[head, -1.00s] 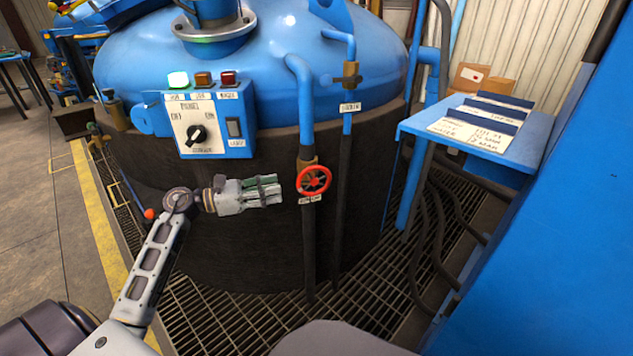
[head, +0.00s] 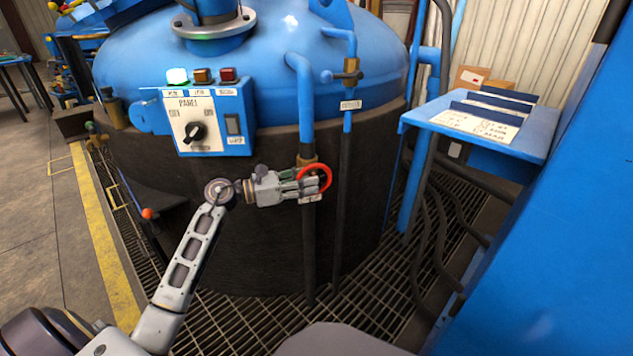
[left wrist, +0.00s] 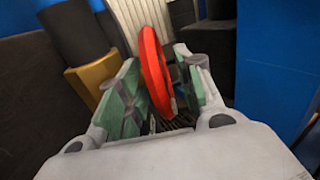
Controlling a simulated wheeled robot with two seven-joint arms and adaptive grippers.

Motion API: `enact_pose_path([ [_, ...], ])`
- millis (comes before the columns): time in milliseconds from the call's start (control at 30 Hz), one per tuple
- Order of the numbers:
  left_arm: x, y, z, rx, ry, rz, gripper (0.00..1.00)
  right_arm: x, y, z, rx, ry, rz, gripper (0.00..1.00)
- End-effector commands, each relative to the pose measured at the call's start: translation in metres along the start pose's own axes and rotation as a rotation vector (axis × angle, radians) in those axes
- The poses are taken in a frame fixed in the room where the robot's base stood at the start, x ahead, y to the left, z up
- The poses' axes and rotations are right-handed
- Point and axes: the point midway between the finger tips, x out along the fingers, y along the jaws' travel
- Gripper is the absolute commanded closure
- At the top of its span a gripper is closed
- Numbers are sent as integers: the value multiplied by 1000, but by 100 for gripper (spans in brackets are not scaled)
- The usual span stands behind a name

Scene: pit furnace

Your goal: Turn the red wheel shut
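The red wheel (head: 327,170) sits on a brass valve (head: 307,162) on a vertical pipe at the front of the blue furnace vessel. My left gripper (head: 308,187) is at the wheel and covers its lower left part in the head view. In the left wrist view the wheel (left wrist: 155,70) shows edge-on, with its rim between the two green-padded fingers of the left gripper (left wrist: 158,98). The fingers are apart, with a visible gap between them and the rim on the left side. My right gripper is in neither view.
A control panel (head: 209,118) with a black knob and three lamps is left of the wheel. A second pipe with a brass valve (head: 347,75) stands to the right. A blue shelf (head: 540,135) with papers is further right.

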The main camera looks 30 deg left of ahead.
Motion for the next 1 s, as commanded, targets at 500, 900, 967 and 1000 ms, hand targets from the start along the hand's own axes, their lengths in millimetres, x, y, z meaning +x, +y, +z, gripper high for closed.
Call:
enact_pose_path([
  [500, 31, 0, 1, 1, -1, 1, 64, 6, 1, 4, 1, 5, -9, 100],
  [900, 31, 0, 0, 1, 0, 0, 82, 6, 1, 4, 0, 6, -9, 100],
  [967, 31, 0, 0, 1, 0, 0, 90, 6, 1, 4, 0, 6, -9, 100],
  [1000, 31, 0, 0, 1, 0, 0, 95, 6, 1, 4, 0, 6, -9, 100],
])
